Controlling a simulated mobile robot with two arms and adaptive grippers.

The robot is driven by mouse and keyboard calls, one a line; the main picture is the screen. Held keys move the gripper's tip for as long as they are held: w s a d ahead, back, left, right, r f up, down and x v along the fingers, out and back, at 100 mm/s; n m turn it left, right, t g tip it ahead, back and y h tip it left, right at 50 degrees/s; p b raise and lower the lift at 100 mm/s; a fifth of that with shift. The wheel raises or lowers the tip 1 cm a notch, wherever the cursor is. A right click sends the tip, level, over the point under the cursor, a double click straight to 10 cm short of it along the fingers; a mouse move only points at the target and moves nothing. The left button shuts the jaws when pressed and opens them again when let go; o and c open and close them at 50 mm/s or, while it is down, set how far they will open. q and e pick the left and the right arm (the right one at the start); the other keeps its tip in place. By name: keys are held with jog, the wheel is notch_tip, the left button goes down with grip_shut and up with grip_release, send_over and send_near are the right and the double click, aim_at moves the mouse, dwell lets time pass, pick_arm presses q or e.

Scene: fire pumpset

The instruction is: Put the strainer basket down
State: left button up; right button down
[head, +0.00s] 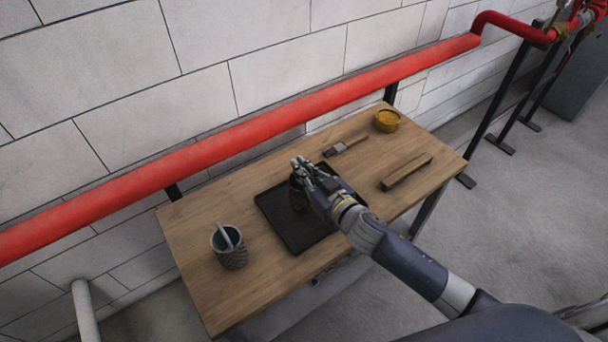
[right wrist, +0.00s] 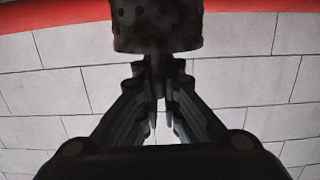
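My right gripper (head: 303,170) is over the back part of a black tray (head: 306,240) on the wooden table. In the right wrist view its fingers (right wrist: 157,80) come together on a dark narrow part at the strainer basket. The strainer basket (right wrist: 157,25) is a dark cylinder with round holes, cut off by the top edge of that view. In the head view the basket (head: 298,196) is a dark shape below the fingers, hard to tell from the tray. I cannot tell whether it touches the tray. My left gripper is not in view.
A dark grey cup (head: 230,257) holding a light tool stands left of the tray. A brush (head: 345,146), a yellow tin (head: 387,120) and a brown wooden-looking bar (head: 407,172) lie to the right. A red pipe (head: 290,113) runs along the wall behind the table.

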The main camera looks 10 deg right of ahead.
jog(key=shift+w+r, duration=0.2)
jog(key=shift+w, duration=0.15)
jog(key=shift+f, duration=1.95)
jog(key=shift+f, duration=0.15)
jog(key=c, duration=1.8)
grip_release()
jog(key=shift+s, duration=0.1)
